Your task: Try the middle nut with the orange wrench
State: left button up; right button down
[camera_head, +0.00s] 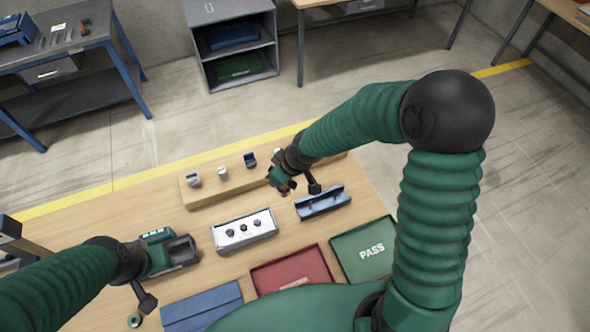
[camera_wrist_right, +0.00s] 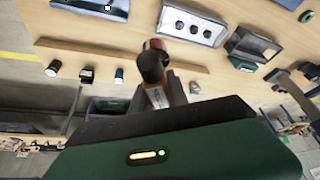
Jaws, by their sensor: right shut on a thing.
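The nut block (camera_head: 245,231) is a pale tray with three dark nuts in a row; the middle nut (camera_head: 243,227) stands between the other two. The block also shows in the right wrist view (camera_wrist_right: 205,37). My right gripper (camera_head: 284,186) is shut on a tool, apparently the orange wrench (camera_wrist_right: 152,65). The tool has a black rounded end, a reddish band and an orange-tan part below. It is held above the table, behind and right of the nut block, apart from it. My left gripper (camera_head: 182,251) hovers left of the block; its finger gap is unclear.
A wooden strip (camera_head: 208,190) behind the block carries several small pieces. A blue holder (camera_head: 322,203) lies right of the block. In front are a red tray (camera_head: 290,272), a green PASS tray (camera_head: 362,251) and a blue flat case (camera_head: 203,306). A small ring (camera_head: 135,320) lies front left.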

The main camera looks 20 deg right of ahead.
jog(key=w+a+f+n+g+y, duration=0.2)
jog(key=a+f+n, duration=0.3)
jog(key=a+f, duration=0.2)
jog(key=n+g, duration=0.2)
jog(key=n, duration=0.5)
send_over(244, 228)
jog(key=a, duration=0.2)
notch_tip(244, 228, down, 7)
pick_arm(q)
jog(key=shift+w+f+b, duration=0.15)
jog(key=shift+f+b, duration=0.25)
jog(key=shift+f, duration=0.15)
pick_arm(e)
jog(key=shift+w, duration=0.3)
pick_arm(q)
jog(key=shift+a, duration=0.1)
